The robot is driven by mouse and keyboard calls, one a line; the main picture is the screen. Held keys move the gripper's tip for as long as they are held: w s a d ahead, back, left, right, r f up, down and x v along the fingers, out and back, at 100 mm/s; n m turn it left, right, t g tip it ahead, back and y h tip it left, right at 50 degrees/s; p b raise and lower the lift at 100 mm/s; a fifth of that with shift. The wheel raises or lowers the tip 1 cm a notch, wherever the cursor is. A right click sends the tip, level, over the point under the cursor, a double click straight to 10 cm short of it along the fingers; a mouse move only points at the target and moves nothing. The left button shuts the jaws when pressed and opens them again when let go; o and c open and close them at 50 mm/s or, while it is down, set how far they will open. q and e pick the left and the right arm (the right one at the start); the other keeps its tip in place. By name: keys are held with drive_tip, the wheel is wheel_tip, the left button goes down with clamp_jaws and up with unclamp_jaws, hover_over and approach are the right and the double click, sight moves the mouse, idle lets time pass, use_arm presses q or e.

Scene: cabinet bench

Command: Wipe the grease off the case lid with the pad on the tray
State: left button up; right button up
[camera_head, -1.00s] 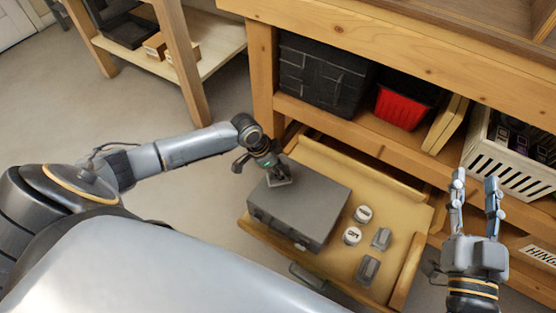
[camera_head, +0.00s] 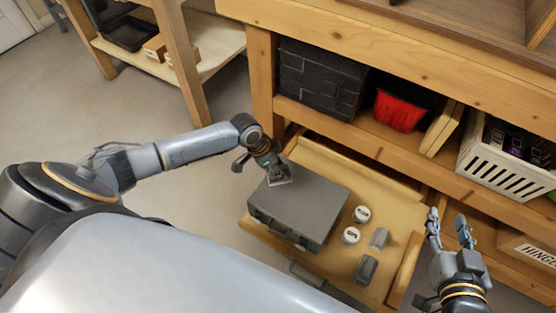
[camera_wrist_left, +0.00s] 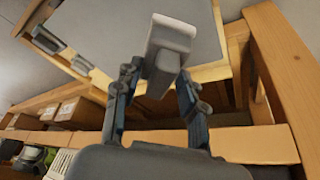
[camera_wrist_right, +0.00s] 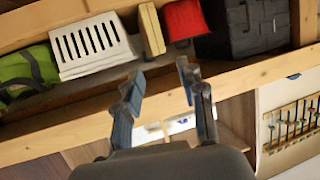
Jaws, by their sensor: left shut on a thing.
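The grey case (camera_head: 300,207) lies closed in the pulled-out wooden drawer, its lid facing up. My left gripper (camera_head: 274,170) is over the lid's far left corner and is shut on a grey pad. The pad (camera_head: 278,181) is at or just above the lid; I cannot tell if it presses on it. In the left wrist view the pad (camera_wrist_left: 165,55) sits between the two fingers, with the lid (camera_wrist_left: 110,25) behind it. No grease is clearly visible on the lid. My right gripper (camera_head: 450,230) is open and empty, right of the drawer.
Two white-topped round tins (camera_head: 351,235) and two small grey blocks (camera_head: 367,269) lie in the drawer (camera_head: 325,164) right of the case. On the shelf above are a black basket (camera_head: 320,78), a red bin (camera_head: 398,112) and a white crate (camera_head: 500,170).

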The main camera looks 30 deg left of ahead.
use_arm(q)
drive_tip(key=shift+r+p, duration=0.3)
drive_tip(key=shift+p, duration=0.05)
drive_tip(key=shift+r+p, duration=0.55)
drive_tip(key=shift+p, duration=0.05)
drive_tip(key=shift+r+p, duration=0.25)
drive_tip(key=shift+p, duration=0.1)
use_arm(e)
drive_tip(key=s+d+f+g+h, duration=0.2)
drive_tip(key=s+d+f+g, duration=0.1)
drive_tip(key=s+f+g, duration=0.4)
drive_tip(key=shift+s+d+f, duration=0.15)
drive_tip(key=shift+s+f, duration=0.6)
drive_tip(key=shift+s, duration=0.4)
use_arm(q)
drive_tip(key=shift+r, duration=0.15)
